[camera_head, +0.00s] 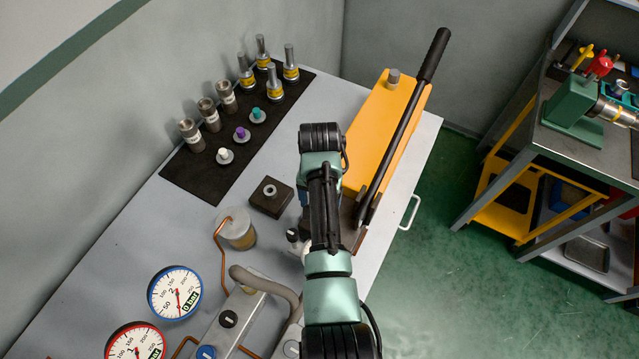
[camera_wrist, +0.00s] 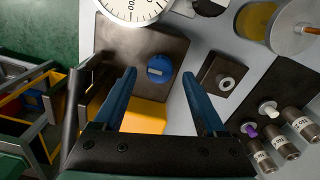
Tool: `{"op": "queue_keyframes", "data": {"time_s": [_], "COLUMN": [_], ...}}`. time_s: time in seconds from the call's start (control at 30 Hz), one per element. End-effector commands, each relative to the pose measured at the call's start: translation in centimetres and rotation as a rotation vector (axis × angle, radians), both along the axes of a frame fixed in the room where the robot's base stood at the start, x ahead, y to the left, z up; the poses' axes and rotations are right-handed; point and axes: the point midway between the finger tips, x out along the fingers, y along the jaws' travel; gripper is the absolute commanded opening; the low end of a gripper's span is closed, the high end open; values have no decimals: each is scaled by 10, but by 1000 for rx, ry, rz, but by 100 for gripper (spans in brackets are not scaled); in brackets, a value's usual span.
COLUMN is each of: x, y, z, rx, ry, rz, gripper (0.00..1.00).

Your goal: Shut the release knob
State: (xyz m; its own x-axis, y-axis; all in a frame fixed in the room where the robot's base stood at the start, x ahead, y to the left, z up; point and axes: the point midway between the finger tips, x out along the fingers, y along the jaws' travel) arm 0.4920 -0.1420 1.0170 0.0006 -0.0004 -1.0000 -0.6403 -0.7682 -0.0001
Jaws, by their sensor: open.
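In the wrist view, a round blue knob (camera_wrist: 160,70) with a pale mark on its face sits on a dark brown block (camera_wrist: 136,48), at one end of the yellow hand pump (camera_wrist: 144,114). I take it as the release knob; my arm hides it in the head view. My gripper (camera_wrist: 157,76) is open, its two blue fingers apart. In that view the knob appears between the fingertips, with no contact visible; the depth gap is unclear. The head view shows the yellow pump (camera_head: 380,115) and its long black lever (camera_head: 405,125).
A small dark block with a ring (camera_head: 270,197) stands left of my arm. Beyond it, a black mat (camera_head: 190,165) holds several fittings. Gauges (camera_head: 175,293), copper pipes and a glass-sided reservoir (camera_head: 238,230) stand at front left. A shelf cart (camera_head: 570,145) is at right.

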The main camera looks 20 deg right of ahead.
Motion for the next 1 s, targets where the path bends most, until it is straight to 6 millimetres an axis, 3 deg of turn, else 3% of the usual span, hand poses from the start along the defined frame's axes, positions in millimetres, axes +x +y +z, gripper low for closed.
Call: {"op": "queue_keyframes", "data": {"time_s": [0.3,0.5,1.0], "x": [1,1,0], "y": [0,0,0], "z": [68,100,109], "rx": [-2,0,0], "ry": [-7,-4,-1], "rz": [0,0,0], "gripper": [74,74,74]}}
